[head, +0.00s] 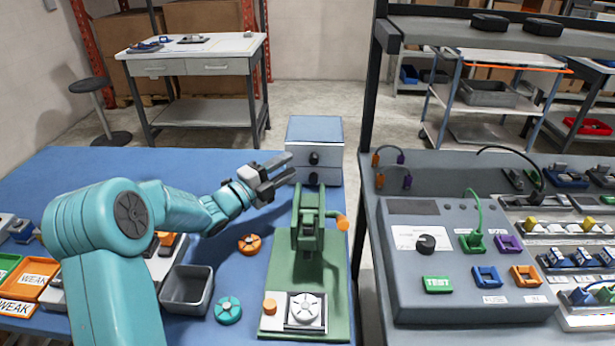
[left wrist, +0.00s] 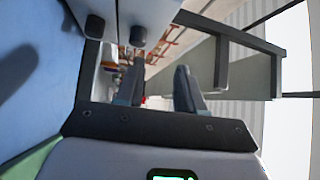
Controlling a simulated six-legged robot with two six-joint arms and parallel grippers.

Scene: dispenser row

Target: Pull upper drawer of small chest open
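The small chest (head: 314,136) stands at the back edge of the blue table, with a blue top and two grey drawers. The upper drawer's dark knob (head: 314,159) is above the lower knob (head: 313,178); both drawers look shut. My left gripper (head: 289,167) is just left of the chest front, fingers apart and empty. In the left wrist view, which is turned sideways, the left gripper's fingers (left wrist: 160,87) are spread with nothing between them. The chest's knobs (left wrist: 138,36) show beyond them, off to the left. Whether a finger touches the chest is unclear. My right gripper is not in view.
A green press (head: 309,225) with an orange-tipped lever (head: 342,223) stands in front of the chest. A grey bin (head: 187,290) and round parts (head: 249,243) lie left of it. A grey test console (head: 461,262) is on the right bench, across a gap.

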